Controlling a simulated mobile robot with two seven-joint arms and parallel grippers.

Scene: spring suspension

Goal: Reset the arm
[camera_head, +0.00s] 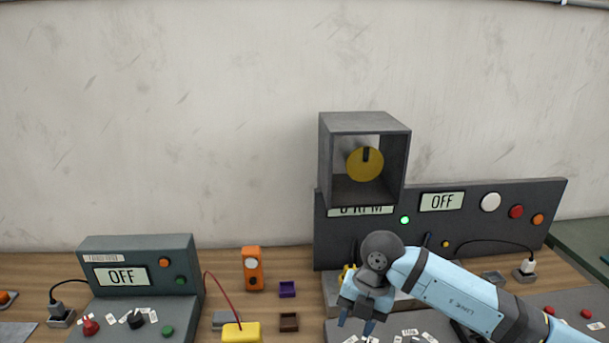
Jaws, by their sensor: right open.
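My right arm, light blue with grey joints, comes in from the lower right in the head view. My right gripper (356,322) points down and is open, with nothing visible between its fingers. It is in front of the large dark control panel (480,225) and hides part of the panel's base. My left gripper is not in view.
A grey open box (325,160) with a yellow disc (362,168) stands above the panel, whose display (442,202) reads OFF. A smaller console (140,252), also reading OFF, stands left.

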